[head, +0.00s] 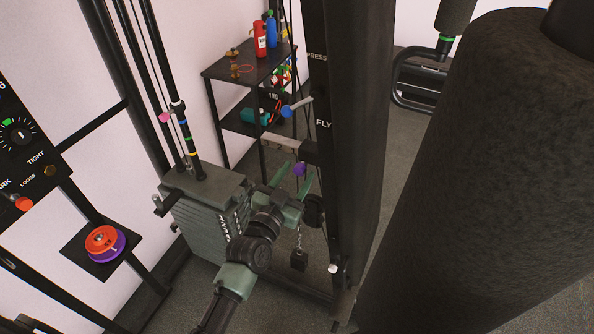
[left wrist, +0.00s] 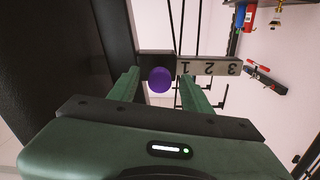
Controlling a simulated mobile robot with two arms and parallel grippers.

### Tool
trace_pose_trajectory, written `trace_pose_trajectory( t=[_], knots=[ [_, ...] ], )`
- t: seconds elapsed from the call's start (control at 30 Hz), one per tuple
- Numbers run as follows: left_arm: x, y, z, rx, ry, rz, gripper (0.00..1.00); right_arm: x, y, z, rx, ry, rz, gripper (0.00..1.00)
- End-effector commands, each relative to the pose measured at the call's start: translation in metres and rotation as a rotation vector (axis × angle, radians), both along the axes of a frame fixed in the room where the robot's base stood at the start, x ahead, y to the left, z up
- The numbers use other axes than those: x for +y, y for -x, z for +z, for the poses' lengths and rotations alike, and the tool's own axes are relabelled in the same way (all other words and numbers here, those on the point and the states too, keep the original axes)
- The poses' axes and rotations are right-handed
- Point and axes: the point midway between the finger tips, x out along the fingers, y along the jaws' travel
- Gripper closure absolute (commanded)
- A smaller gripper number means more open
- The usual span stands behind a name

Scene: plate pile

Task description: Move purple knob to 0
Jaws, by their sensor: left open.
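The purple knob (head: 299,168) is a small round knob beside the black upright marked PRESS and FLY (head: 322,90). In the left wrist view the knob (left wrist: 160,80) shows between my fingertips, in front of a dark block on a pale bar (left wrist: 210,67). The bar carries the numbers 1, 2 and 3, seen upside down; I see no 0. My left gripper (head: 291,181) is open, its green fingers pointing at the knob, one on each side in the wrist view. I cannot tell whether they touch it. My right gripper is not in view.
The weight stack (head: 205,218) stands left of my left arm. A blue-ended handle (head: 286,111) sticks out above the knob. A large black padded cylinder (head: 480,190) fills the right side. A shelf rack (head: 226,72) with bottles stands behind. An orange disc (head: 102,239) lies on a low left shelf.

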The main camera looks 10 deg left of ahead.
Motion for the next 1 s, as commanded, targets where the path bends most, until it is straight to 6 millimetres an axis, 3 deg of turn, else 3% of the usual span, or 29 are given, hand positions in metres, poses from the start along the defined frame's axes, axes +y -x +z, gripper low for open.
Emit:
trace_pose_trajectory(
  t=[0.37,0.53,1.0],
  knots=[
    [-0.0016,-0.0069,-0.0006,0.001,0.001,-0.001,0.54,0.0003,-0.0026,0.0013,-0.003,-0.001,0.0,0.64],
    [-0.0014,-0.0069,-0.0006,0.001,0.0,-0.001,1.0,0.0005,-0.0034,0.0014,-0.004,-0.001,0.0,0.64],
    [-0.0013,-0.0067,-0.0007,0.002,0.0,-0.001,1.0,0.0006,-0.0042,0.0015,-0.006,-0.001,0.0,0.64]
  ],
)
